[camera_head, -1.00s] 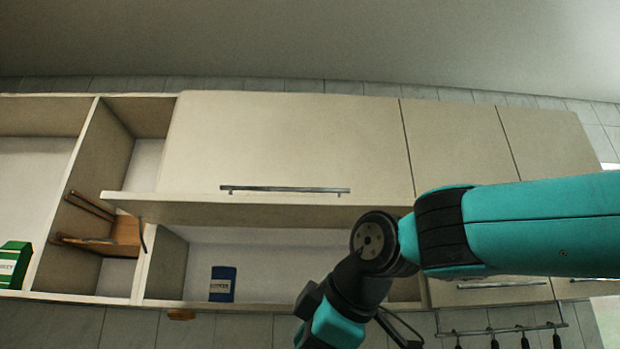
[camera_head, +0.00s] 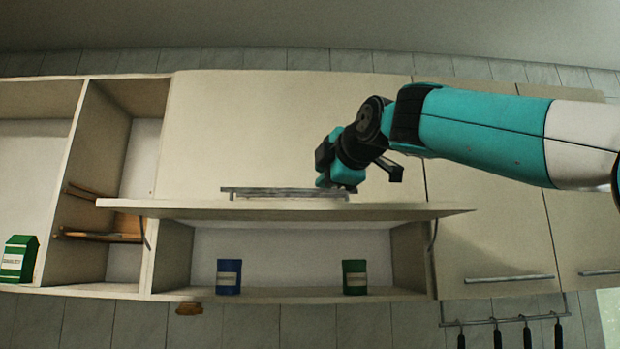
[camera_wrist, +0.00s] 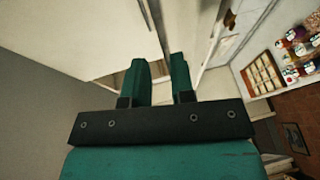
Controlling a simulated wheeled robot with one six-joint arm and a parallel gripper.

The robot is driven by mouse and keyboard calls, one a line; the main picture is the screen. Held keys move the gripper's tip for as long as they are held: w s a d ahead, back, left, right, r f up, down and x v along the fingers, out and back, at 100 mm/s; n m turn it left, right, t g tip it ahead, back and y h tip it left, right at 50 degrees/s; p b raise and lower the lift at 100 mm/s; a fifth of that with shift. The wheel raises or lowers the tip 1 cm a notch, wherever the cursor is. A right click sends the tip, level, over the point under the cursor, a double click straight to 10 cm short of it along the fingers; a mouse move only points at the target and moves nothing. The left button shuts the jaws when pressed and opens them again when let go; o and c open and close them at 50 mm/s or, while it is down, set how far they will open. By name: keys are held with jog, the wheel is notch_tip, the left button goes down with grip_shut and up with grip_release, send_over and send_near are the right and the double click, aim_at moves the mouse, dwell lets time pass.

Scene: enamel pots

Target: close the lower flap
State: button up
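The lower flap (camera_head: 400,210) is a cream panel of the wall cabinet. In the head view it is swung up and juts out about level, with side stays below it and its bar handle (camera_head: 285,193) on its upper side. The compartment below is open. My gripper (camera_head: 338,178) is above the flap, near the right end of the handle. Contact with the flap cannot be told. In the wrist view the two teal fingers (camera_wrist: 166,82) stand apart with nothing seen between them. Pale panels lie beyond them.
A blue tin (camera_head: 228,277) and a green tin (camera_head: 354,277) stand inside the open compartment. The upper panel (camera_head: 250,130) is shut. Open shelves at left hold a green carton (camera_head: 19,259) and a wooden item (camera_head: 115,228). Closed doors (camera_head: 490,220) stand at right.

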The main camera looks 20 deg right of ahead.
aim_at(308, 190)
jog(key=w+p, duration=0.1)
jog(key=w, duration=0.1)
jog(key=w+p, duration=0.1)
jog(key=w, duration=0.2)
jog(key=w+f+p, duration=0.1)
jog(key=w, duration=0.1)
jog(key=shift+w+a, duration=0.15)
jog(key=shift+a, duration=0.2)
jog(key=shift+f, duration=0.1)
grip_shut()
